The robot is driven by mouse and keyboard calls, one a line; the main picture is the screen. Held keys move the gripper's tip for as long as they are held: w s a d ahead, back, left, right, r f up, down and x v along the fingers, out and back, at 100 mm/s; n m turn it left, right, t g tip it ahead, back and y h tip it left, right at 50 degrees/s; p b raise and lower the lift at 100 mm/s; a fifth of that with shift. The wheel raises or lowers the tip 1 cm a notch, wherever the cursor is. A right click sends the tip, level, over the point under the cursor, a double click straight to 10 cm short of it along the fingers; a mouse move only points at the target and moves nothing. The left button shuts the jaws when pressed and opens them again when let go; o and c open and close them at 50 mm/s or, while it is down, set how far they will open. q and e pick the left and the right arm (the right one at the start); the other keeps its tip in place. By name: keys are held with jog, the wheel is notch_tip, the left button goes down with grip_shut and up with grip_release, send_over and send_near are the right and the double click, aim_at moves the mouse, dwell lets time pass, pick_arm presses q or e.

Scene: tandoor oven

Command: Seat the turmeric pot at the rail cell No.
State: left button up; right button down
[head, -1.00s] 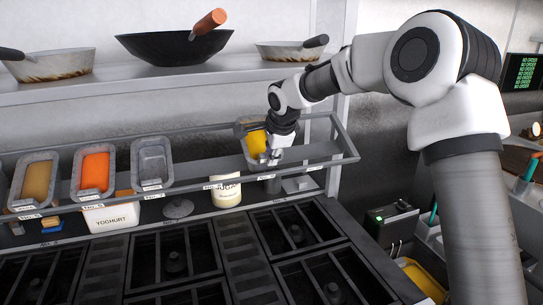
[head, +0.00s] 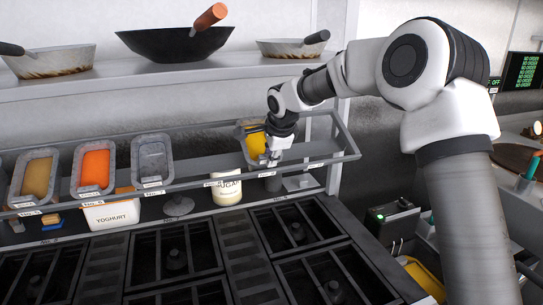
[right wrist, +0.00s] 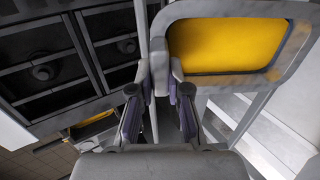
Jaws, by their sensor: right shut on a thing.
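The turmeric pot is a grey metal tub filled with yellow (head: 254,144). It sits tilted in the right part of the sloping rail (head: 207,177). My right gripper (head: 269,160) is shut on the pot's near right side in the head view. In the right wrist view the two fingers (right wrist: 161,76) pinch the pot's wall, beside the yellow filling (right wrist: 225,45). The head view does not show clearly whether the pot rests fully in a cell. The number label by it is hidden or too small to read. My left gripper is out of view.
Tubs of tan paste (head: 37,177), orange paste (head: 95,171) and an empty tub (head: 152,160) stand left in the rail. A yoghurt box (head: 110,215) and sugar jar (head: 227,190) stand below. Pans sit on the shelf above. Rail space left of the pot is clear.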

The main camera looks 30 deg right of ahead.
jog(key=shift+x, duration=0.85)
jog(key=c, duration=1.1)
grip_release()
jog(key=shift+o, duration=0.2)
jog(key=v, duration=0.8)
jog(key=shift+p, duration=0.3)
jog(key=shift+s, duration=0.1)
